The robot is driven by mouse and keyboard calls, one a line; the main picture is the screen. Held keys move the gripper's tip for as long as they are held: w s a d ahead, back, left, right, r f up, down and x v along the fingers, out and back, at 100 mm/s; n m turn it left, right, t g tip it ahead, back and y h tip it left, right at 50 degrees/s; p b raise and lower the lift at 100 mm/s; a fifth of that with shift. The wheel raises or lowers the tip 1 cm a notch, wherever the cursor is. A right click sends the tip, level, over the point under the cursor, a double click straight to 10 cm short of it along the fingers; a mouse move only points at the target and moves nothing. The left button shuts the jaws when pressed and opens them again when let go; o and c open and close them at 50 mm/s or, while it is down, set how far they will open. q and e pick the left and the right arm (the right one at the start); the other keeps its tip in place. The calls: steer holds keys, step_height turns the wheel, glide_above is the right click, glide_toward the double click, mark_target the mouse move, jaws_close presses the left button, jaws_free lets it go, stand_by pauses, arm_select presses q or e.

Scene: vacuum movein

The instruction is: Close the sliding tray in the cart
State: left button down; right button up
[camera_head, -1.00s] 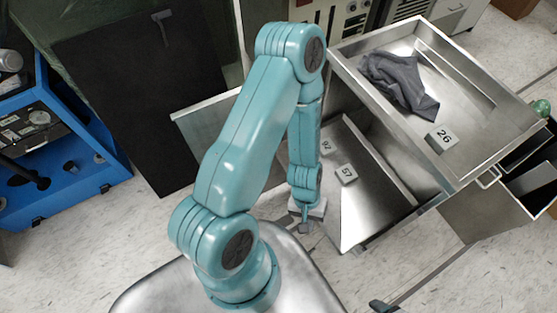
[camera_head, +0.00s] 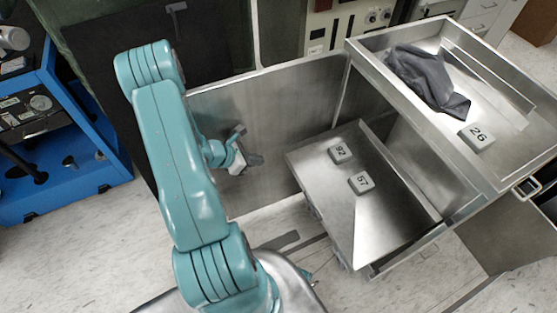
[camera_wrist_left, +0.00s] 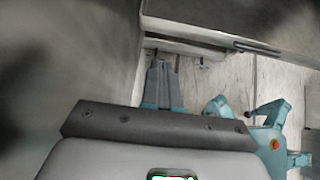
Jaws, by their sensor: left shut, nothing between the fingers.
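The metal cart (camera_head: 478,208) stands at the right. Its sliding tray (camera_head: 350,225), a flat metal surface with number blocks 92 (camera_head: 340,153) and 57 (camera_head: 361,183) on it, sticks out of the cart's lower part toward the lower left. My left gripper (camera_head: 255,160) is shut and empty, in front of a metal panel (camera_head: 285,115) and left of the tray, apart from it in the head view. Its closed fingers also show in the left wrist view (camera_wrist_left: 165,85), below metal edges that I cannot identify for sure. My right gripper is not in view.
The cart's top (camera_head: 510,165) holds a grey cloth (camera_head: 430,78) and a block marked 26 (camera_head: 476,136). A blue cabinet (camera_head: 70,195) stands at the left. Pale floor lies bare between the cabinet and my base.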

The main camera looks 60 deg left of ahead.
mark_target(287, 159)
arm_select(q)
steer(key=w+f, duration=0.1)
steer(key=w, duration=0.1)
steer(key=w+f, duration=0.1)
steer(key=w, duration=0.1)
steer(key=w+f, duration=0.1)
steer(key=w, duration=0.1)
steer(key=shift+w+d+f, duration=0.3)
steer(key=shift+w, duration=0.55)
